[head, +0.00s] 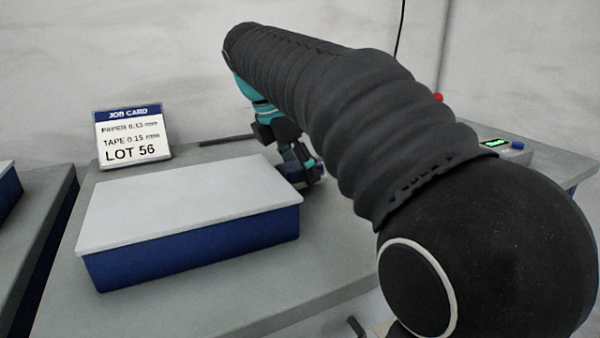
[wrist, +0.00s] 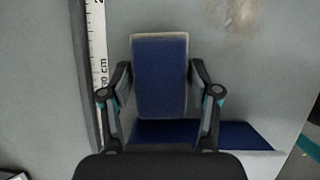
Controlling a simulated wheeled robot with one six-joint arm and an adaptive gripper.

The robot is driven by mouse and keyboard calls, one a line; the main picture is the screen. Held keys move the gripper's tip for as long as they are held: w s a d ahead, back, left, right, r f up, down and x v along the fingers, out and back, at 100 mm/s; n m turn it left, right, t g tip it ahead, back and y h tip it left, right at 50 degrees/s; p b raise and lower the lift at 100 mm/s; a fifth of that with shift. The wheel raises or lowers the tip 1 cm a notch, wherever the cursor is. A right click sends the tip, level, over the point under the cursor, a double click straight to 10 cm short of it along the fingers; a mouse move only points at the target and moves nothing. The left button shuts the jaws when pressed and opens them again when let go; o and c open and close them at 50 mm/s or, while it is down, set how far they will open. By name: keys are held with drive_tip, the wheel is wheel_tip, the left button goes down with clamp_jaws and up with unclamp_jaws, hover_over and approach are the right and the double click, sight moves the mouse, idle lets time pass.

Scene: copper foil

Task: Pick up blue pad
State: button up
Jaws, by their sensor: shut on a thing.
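The blue pad (wrist: 160,78) is a rectangular block with a dark blue face and a pale edge, upright in the wrist view. My gripper (wrist: 159,92) has one finger against each long side of it and is shut on it. In the head view my gripper (head: 308,172) is just behind the right end of the white-topped blue box, low over the grey table. Only a small dark blue part of the pad shows there, beside the fingers. I cannot tell whether the pad touches the table.
The blue box (head: 195,250) with a white top fills the front left of the table (head: 340,262). A job card (head: 133,138) stands behind it. A ruler (wrist: 97,40) lies left of the pad. A device with a green display (head: 495,143) stands at the right.

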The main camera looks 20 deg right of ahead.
drive_tip(key=r, duration=0.3)
drive_tip(key=shift+s+d, duration=0.1)
drive_tip(key=shift+d, duration=0.1)
drive_tip(key=s+d+r, duration=0.6)
drive_tip(key=d, duration=0.3)
drive_tip(key=shift+s+r, duration=0.2)
drive_tip(key=shift+r, duration=0.05)
drive_tip(key=o, duration=0.4)
drive_tip(key=shift+c, duration=1.1)
drive_tip(key=shift+s+d, duration=0.1)
